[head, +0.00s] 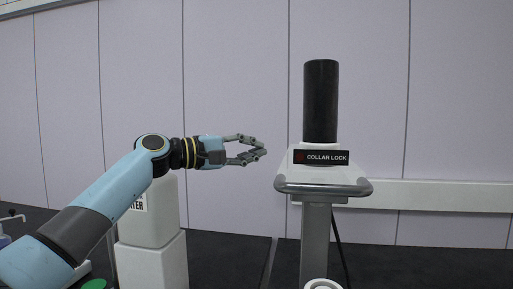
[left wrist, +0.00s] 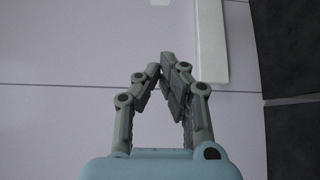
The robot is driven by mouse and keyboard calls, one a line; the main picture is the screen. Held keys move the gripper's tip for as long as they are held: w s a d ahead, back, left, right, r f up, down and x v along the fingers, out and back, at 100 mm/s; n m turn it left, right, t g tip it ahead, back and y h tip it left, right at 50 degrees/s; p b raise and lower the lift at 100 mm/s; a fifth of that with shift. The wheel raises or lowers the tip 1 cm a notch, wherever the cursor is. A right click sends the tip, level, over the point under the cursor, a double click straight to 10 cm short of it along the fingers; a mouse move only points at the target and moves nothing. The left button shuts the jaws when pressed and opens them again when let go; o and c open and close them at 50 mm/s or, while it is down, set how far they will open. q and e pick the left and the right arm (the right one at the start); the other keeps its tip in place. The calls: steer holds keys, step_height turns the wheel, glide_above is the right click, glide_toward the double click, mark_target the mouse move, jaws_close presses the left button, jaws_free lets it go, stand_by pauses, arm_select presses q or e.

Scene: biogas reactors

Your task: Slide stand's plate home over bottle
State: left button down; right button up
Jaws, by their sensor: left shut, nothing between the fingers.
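A stand (head: 316,240) with a grey post is right of centre in the head view. Its top is a pale plate with a thick grey front rim (head: 322,188). A black upright cylinder (head: 321,100) rises above it, behind a dark sign reading "COLLAR LOCK" (head: 321,157). I cannot tell whether this cylinder is the bottle. My left gripper (head: 262,152) is left of the stand, apart from it, with its fingers pointing towards it. In the left wrist view the fingertips (left wrist: 168,66) come together with nothing between them. My right gripper is not in view.
A white stepped block (head: 152,255) with a partly hidden label stands behind my left arm. A green round thing (head: 95,284) shows at the bottom left. A pale rail (head: 440,195) runs along the panelled wall. The space between my left gripper and the stand looks clear.

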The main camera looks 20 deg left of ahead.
arm_select(q)
steer(key=d+p, duration=0.1)
steer(key=d, duration=0.1)
steer(key=w+d+p, duration=0.2)
steer(key=d, duration=0.1)
steer(key=shift+d, duration=0.3)
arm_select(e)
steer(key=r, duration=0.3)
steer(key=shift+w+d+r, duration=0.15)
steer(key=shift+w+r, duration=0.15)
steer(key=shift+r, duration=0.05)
arm_select(q)
steer(key=shift+s, duration=0.1)
